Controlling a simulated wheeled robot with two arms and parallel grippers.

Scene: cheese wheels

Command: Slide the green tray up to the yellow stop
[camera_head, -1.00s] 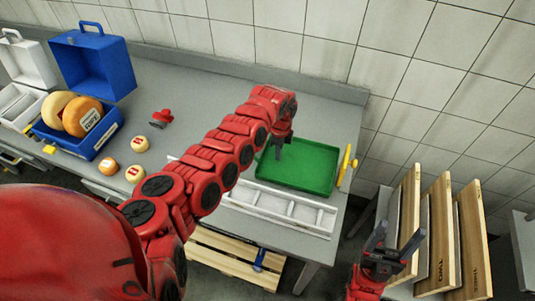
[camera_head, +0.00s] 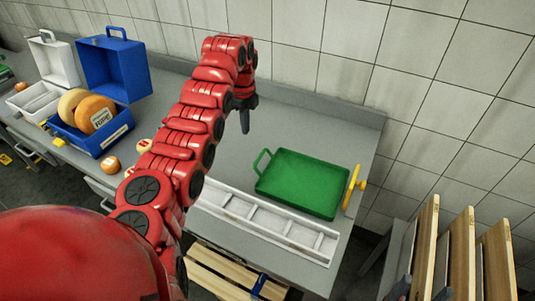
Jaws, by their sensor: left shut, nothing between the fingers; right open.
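The green tray (camera_head: 300,183) lies flat on the grey worktop, with its green loop handle at its left end. The yellow stop (camera_head: 351,189) stands upright near the worktop's right end, close beside the tray's right edge. I cannot tell whether tray and stop touch. My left gripper (camera_head: 245,118) is shut and empty, pointing down behind and left of the tray, apart from it. My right gripper (camera_head: 420,290) is at the bottom right edge, open, with only its dark fingertips showing; it is away from the tray, in front of the boards.
A white divided rack (camera_head: 270,224) lies in front of the tray. A blue crate (camera_head: 92,135) with cheese wheels, a blue box (camera_head: 114,68) and small cheeses (camera_head: 108,165) are at the left. Wooden boards (camera_head: 457,245) stand at the right. The tiled wall closes off the back.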

